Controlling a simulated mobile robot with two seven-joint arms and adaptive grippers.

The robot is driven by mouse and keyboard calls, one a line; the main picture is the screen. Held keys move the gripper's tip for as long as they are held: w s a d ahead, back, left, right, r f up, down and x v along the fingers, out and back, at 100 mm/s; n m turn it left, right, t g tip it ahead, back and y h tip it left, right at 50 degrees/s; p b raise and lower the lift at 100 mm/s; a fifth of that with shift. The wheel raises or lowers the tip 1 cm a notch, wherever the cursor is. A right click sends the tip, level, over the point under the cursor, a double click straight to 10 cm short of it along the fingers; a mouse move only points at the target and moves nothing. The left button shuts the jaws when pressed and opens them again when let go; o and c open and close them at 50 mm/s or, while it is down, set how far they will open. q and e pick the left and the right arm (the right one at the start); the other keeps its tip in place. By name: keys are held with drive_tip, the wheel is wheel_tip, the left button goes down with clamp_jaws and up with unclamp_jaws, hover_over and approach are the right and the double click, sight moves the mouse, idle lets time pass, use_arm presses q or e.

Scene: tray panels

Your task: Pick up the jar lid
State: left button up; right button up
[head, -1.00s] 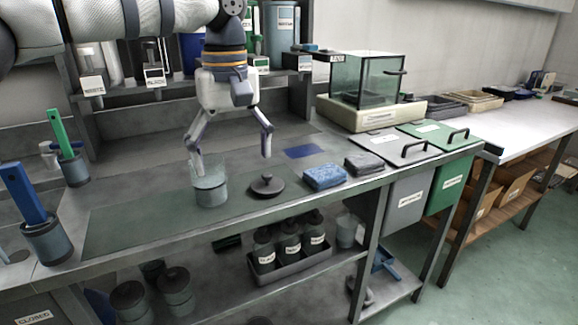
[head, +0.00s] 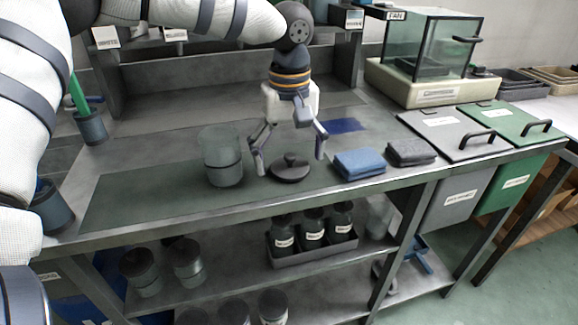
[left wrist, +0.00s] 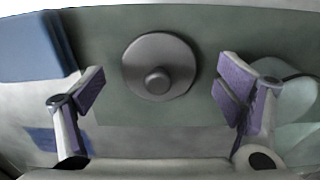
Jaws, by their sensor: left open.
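The dark grey jar lid (head: 290,171) with a round knob lies flat on the green mat (head: 140,192) on the bench. It also shows in the left wrist view (left wrist: 159,70), knob towards the camera, between the two fingers but farther off. My left gripper (head: 291,165) is open and empty, pointing down above and just behind the lid. In the left wrist view its purple-padded fingers (left wrist: 164,92) stand wide apart and do not touch the lid. A clear jar (head: 222,158) stands upright just left of the lid. My right gripper is not in view.
Folded blue (head: 359,164) and grey (head: 410,152) cloths lie right of the lid. A blue patch (head: 344,125) is on the bench behind. Bins with grey (head: 450,132) and green lids are farther right. The mat's left part is clear.

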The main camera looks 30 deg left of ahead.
use_arm(q)
drive_tip(key=shift+f, duration=0.55)
drive_tip(key=c, duration=1)
drive_tip(key=shift+w+r, duration=0.1)
